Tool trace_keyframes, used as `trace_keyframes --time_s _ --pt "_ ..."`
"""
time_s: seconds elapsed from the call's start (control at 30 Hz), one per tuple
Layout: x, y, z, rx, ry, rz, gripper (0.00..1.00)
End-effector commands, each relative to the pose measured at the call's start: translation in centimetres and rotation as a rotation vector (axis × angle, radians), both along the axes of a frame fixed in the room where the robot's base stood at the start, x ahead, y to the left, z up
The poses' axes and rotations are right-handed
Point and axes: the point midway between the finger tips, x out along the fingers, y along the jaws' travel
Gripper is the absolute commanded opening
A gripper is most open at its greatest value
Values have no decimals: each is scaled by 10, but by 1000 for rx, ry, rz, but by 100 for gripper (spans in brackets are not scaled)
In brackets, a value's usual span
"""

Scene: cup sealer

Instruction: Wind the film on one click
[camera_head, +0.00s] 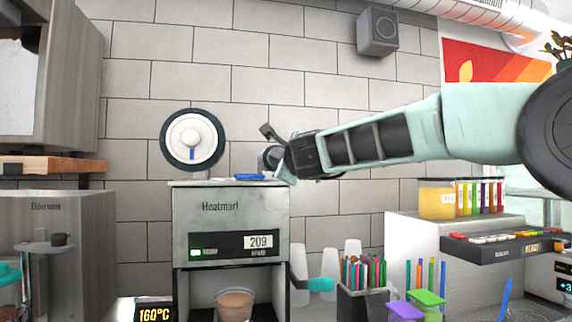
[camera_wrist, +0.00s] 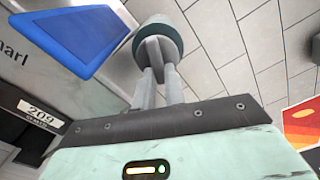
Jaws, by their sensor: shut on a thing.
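The cup sealer (camera_head: 230,212), a grey box lettered "Heatmarl", stands left of centre with a lit green light and a display reading 209. A white film reel (camera_head: 194,150) with a dark rim and a blue mark shows above it on the left. My gripper (camera_head: 272,157) comes in from the right, above the sealer's top right corner. In the wrist view its fingers (camera_wrist: 158,70) are closed together on a round knob (camera_wrist: 158,32) with a dark teal rim. What the knob joins to is hidden. A brown cup (camera_head: 235,304) stands in the sealer's lower opening.
A blue flat piece (camera_head: 249,177) lies on the sealer's top, close to my gripper; it also shows in the wrist view (camera_wrist: 72,38). A teal-ended lever (camera_head: 320,284) sticks out at the sealer's right. A pen-filled holder (camera_head: 362,303) stands beyond it.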

Motion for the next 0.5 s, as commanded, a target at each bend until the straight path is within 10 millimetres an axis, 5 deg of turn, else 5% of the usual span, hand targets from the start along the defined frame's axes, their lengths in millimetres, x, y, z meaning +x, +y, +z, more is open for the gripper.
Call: trace_keyframes --time_s 0.5 --pt "1 0 -3 81 25 -1 0"
